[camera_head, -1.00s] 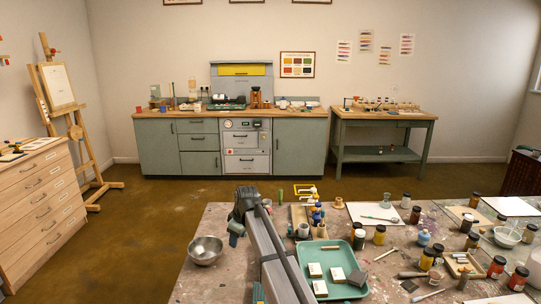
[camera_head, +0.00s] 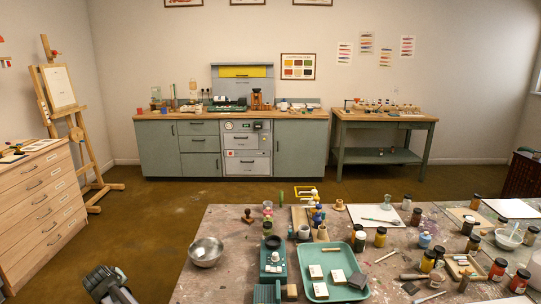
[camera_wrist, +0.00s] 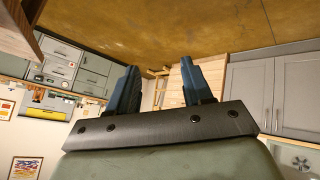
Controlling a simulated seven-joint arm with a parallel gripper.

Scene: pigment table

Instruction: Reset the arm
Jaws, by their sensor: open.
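My arm shows at the lower left of the head view as a dark grey wrist part (camera_head: 108,285), left of the pigment table and clear of its things. My gripper's fingertips are not clear there. In the wrist view my gripper (camera_wrist: 158,85) has its two blue fingers standing apart with nothing between them. The wrist view looks out over the room, tilted, with the brown floor at the top and the cabinets below it.
The worktable (camera_head: 215,270) holds a metal bowl (camera_head: 205,251), a teal tray (camera_head: 325,290) with small blocks, a green device (camera_head: 272,262) and several jars at right. Wooden drawers (camera_head: 38,200) stand at far left. Floor between them is open.

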